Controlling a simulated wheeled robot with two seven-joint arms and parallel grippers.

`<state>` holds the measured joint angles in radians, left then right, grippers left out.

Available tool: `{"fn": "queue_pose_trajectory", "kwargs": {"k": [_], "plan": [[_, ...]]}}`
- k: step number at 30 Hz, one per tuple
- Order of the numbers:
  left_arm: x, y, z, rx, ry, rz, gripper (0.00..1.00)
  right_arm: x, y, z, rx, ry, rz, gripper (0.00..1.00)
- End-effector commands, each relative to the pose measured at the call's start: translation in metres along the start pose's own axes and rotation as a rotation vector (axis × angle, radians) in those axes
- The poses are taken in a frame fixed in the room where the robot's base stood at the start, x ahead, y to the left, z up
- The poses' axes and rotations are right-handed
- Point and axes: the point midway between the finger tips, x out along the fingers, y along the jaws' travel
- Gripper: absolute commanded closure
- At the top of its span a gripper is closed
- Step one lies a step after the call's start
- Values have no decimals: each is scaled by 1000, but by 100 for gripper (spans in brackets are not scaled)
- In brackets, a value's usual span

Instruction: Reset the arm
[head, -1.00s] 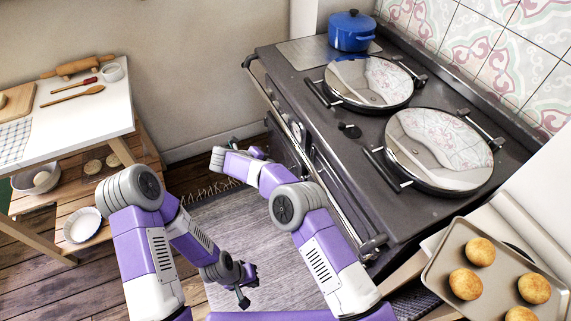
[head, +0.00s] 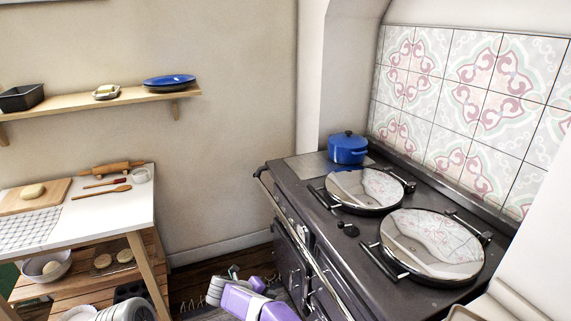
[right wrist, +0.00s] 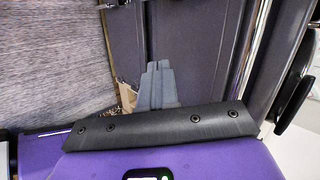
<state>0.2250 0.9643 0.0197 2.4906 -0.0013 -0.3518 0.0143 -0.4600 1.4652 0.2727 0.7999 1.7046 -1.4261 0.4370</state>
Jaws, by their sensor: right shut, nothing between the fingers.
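My right gripper (head: 233,270) shows small at the bottom of the head view, in front of the range cooker (head: 318,238), at the end of my purple forearm. In the right wrist view its grey fingers (right wrist: 158,85) are together with nothing between them. They point toward the cooker's dark front (right wrist: 195,45), with a woven rug (right wrist: 50,60) to the left. Only a grey joint of my left arm shows at the bottom left of the head view. My left gripper is out of the picture.
A white-topped table (head: 110,210) with a rolling pin (head: 112,169) and wooden spoon (head: 102,192) stands at left. A wall shelf (head: 110,101) hangs above it. The cooker's front rail (head: 305,240) sticks out. A blue pot (head: 347,151) stands on the cooker.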

Motion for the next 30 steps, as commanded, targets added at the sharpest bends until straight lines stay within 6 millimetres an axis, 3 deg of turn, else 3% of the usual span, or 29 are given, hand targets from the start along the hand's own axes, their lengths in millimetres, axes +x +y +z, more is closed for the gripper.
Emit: {"fn": "queue_pose_trajectory", "kwargs": {"k": [4,11,17,20,23,26,30], "plan": [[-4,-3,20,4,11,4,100,2,-6,-19,-66,-42,-57,100],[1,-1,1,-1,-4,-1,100,51,-20,-5,-259,-126,-133,100],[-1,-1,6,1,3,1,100,79,-24,-21,-502,-239,-206,100],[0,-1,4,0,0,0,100,103,-15,-36,-695,-321,-222,100],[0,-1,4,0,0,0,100,121,5,-64,-919,-423,-212,100],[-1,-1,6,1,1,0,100,131,34,-104,-1144,-540,-170,100],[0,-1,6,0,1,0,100,129,84,-177,-1438,-729,-58,100]]}}
